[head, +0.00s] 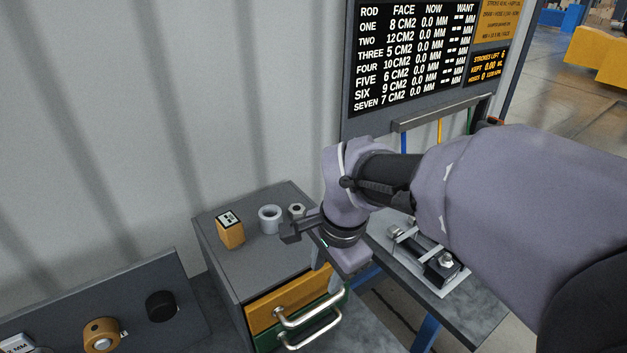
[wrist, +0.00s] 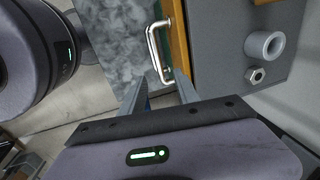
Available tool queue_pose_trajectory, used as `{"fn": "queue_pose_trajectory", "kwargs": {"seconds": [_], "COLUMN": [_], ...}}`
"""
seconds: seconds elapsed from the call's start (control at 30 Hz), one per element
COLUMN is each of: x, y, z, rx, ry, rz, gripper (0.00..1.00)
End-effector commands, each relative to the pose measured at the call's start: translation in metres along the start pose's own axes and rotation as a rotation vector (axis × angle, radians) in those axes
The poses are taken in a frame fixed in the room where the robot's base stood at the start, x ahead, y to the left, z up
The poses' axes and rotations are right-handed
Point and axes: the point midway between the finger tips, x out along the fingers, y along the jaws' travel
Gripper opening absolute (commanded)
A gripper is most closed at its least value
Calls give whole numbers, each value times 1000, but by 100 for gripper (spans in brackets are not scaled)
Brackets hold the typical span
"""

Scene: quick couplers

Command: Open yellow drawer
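The yellow drawer (head: 292,299) is the upper drawer of a grey cabinet (head: 228,262) in the head view. Its front looks close to flush with the cabinet. Its metal bar handle (head: 305,313) shows low in the head view. In the wrist view the handle (wrist: 156,52) lies ahead of the fingertips, roughly in line with the gap between them, beside the yellow drawer front (wrist: 177,35). My gripper (wrist: 160,82) is open, with nothing between its fingers. In the head view my wrist hangs beside the cabinet and partly hides the drawer's right side.
A green drawer (head: 268,340) with its own handle sits below. A yellow block (head: 230,232), a grey ring (head: 270,219) and a nut (head: 297,210) stand on the cabinet top. A bench (head: 470,306) with a metal fixture is at right, a knob panel (head: 130,325) at lower left.

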Motion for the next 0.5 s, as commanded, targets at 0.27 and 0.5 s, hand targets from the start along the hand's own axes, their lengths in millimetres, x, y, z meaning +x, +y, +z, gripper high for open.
{"fn": "queue_pose_trajectory", "kwargs": {"seconds": [0.27, 0.5], "x": [93, 135], "y": [3, 2], "z": [0, 0], "rx": [-2, -1], "ry": [-1, -1], "rz": [3, 0], "gripper": [38, 38]}}
